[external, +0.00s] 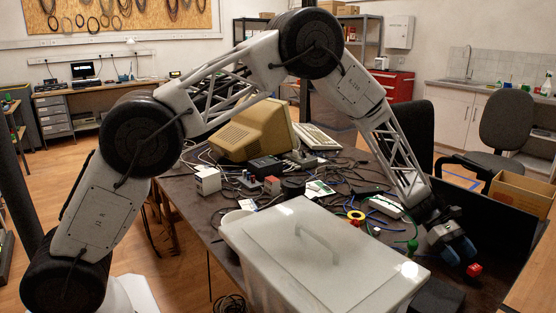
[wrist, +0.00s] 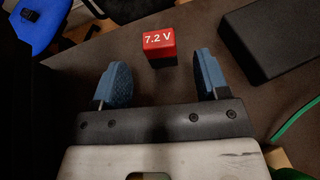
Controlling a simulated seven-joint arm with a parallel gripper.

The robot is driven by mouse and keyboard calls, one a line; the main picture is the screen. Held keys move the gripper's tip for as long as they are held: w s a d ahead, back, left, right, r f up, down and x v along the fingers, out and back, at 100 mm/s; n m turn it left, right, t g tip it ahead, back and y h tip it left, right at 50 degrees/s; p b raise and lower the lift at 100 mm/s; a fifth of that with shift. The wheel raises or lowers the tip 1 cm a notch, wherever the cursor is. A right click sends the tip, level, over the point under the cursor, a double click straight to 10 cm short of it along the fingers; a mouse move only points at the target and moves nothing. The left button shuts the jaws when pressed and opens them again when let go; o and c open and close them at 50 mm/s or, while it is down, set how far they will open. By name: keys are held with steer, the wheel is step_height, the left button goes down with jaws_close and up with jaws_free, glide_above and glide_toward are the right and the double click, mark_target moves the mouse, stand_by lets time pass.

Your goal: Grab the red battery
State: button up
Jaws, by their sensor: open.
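The red battery (wrist: 158,42) is a small block with a red top marked "7.2 V" and a dark lower part. It stands on the dark table (wrist: 150,100). In the external view the battery (external: 474,270) is near the table's right end, just right of my fingertips. My gripper (wrist: 162,75) is open, its two blue fingers spread wide with nothing between them. In the wrist view the battery is ahead of the gap between the fingertips, apart from both. In the external view my gripper (external: 460,251) is low over the table.
A black box (wrist: 275,38) lies right of the battery in the wrist view. A green cable (wrist: 295,118) runs near it. A large lidded translucent bin (external: 310,255) stands at the table's front. An old monitor (external: 255,130), cables and small devices crowd the table's middle.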

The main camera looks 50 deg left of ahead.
mark_target(477, 274)
steer(key=shift+x, duration=1)
steer(key=shift+d, duration=0.15)
steer(key=shift+x, duration=2.5)
steer(key=shift+c, duration=0.5)
steer(key=c, duration=0.9)
